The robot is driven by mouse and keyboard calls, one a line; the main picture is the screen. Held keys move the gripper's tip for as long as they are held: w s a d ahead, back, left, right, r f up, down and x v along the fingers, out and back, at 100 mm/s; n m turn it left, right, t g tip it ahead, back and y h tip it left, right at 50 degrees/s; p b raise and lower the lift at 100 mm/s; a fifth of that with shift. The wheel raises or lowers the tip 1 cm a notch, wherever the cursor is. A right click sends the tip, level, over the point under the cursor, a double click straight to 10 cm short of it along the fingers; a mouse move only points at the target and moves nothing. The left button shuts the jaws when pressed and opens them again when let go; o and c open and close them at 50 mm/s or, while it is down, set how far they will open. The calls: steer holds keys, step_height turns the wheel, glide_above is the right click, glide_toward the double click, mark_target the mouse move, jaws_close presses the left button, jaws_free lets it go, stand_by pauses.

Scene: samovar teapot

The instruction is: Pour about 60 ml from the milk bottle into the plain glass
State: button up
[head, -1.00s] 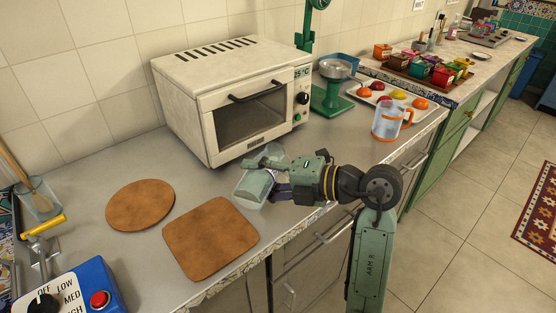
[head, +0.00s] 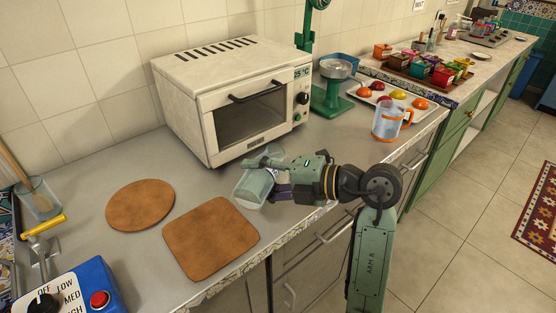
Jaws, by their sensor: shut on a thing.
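My gripper (head: 272,170) is shut on a clear, pale-green see-through vessel (head: 254,190) in front of the oven. The vessel is tilted, with its wide end to the lower left and part of it showing above the finger. I cannot tell for sure that it is the milk bottle, and I see no clear white milk in it. My gripper hides part of it. I cannot make out a separate plain glass near it. I cannot tell whether the vessel touches the counter.
A cream oven (head: 235,95) stands behind the gripper. A square brown board (head: 210,240) and a round one (head: 140,205) lie to the left. A jug with an orange handle (head: 388,122), a green scale (head: 332,98) and a fruit tray (head: 352,91) stand to the right.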

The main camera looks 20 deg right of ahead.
steer(key=shift+s+a+n, duration=0.1)
steer(key=shift+n, duration=0.6)
steer(key=f+b, duration=0.1)
steer(key=f+n+b, duration=0.1)
steer(key=b, duration=0.1)
steer(key=f+t+b, duration=0.1)
steer(key=shift+s+a+h, duration=0.3)
steer(key=shift+s, duration=0.1)
steer(key=shift+w+r+n+b, duration=0.2)
steer(key=shift+n+b, duration=0.2)
steer(key=shift+b, duration=0.15)
steer(key=shift+d+r, duration=0.1)
steer(key=shift+r, duration=0.15)
steer(key=shift+f+n+b, duration=0.25)
steer(key=shift+n+b, duration=0.05)
steer(key=shift+b, duration=0.3)
steer(key=shift+f, duration=0.1)
steer(key=shift+r, duration=0.2)
